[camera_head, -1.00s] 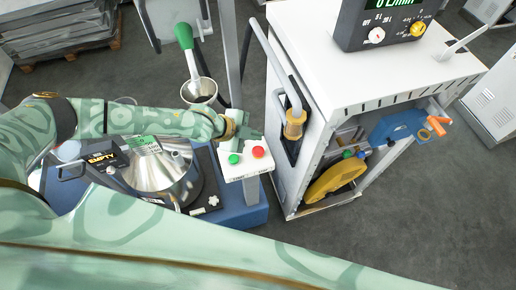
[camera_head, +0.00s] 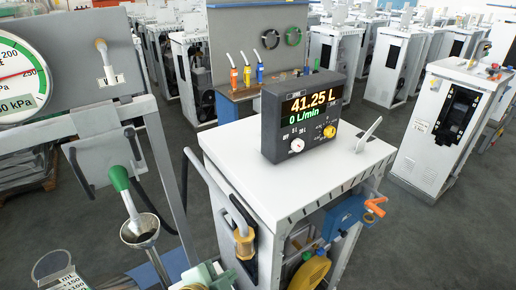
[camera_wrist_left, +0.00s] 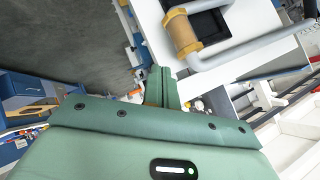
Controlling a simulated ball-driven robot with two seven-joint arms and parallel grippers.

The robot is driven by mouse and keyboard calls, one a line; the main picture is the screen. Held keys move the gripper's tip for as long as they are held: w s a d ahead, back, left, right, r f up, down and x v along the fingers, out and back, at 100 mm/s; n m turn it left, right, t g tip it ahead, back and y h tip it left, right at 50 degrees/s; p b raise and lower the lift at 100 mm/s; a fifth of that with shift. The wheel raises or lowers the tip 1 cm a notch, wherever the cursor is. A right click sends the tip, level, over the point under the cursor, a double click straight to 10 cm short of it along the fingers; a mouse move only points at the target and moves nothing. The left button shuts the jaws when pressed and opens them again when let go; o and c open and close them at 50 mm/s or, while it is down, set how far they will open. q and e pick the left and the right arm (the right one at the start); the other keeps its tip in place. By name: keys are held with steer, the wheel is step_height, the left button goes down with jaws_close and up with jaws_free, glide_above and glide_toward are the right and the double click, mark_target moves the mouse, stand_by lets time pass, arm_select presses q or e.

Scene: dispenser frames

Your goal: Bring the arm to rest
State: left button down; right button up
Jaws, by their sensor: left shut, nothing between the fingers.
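My left gripper (camera_head: 212,277) shows at the bottom edge of the head view, green and beige and partly cut off by the frame. In the left wrist view its green fingers (camera_wrist_left: 160,88) are together and empty. It is near the white dispenser cabinet (camera_head: 290,170), at its lower left side. The amber filter (camera_head: 244,243) on the cabinet's side is close to the right of it. That filter also shows in the left wrist view (camera_wrist_left: 182,33), above the fingertips. My right gripper is in neither view.
A display unit (camera_head: 302,115) reading 41.25 L and 0 L/min stands on the cabinet. A pressure gauge (camera_head: 15,80) is at the far left. Grey floor (camera_head: 400,240) lies open at the right.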

arm_select(q)
steer(key=s+a+f+n+g+y, duration=0.1)
steer(key=s+a+n+y, duration=0.35)
steer(key=a, duration=0.75)
steer(key=s+a+f+n+g+y, duration=0.1)
steer(key=s+a+n+y, duration=0.35)
steer(key=a, duration=0.65)
steer(key=s+d+f+m+g+h+b, duration=0.1)
steer(key=s+d+f+g+b, duration=0.15)
steer(key=f, duration=1.25)
steer(key=s+d+f+g+h+b, duration=0.15)
steer(key=f+b, duration=0.25)
steer(key=f, duration=1.1)
steer(key=s+f+n+g+h+b, duration=0.1)
steer(key=s+f+b, duration=0.6)
steer(key=s+f, duration=1.4)
step_height(320, 180, down, 3)
steer(key=shift+s+d+r+n+g, duration=0.1)
steer(key=shift+s+d+n+g, duration=0.05)
steer(key=shift+n+g, duration=0.6)
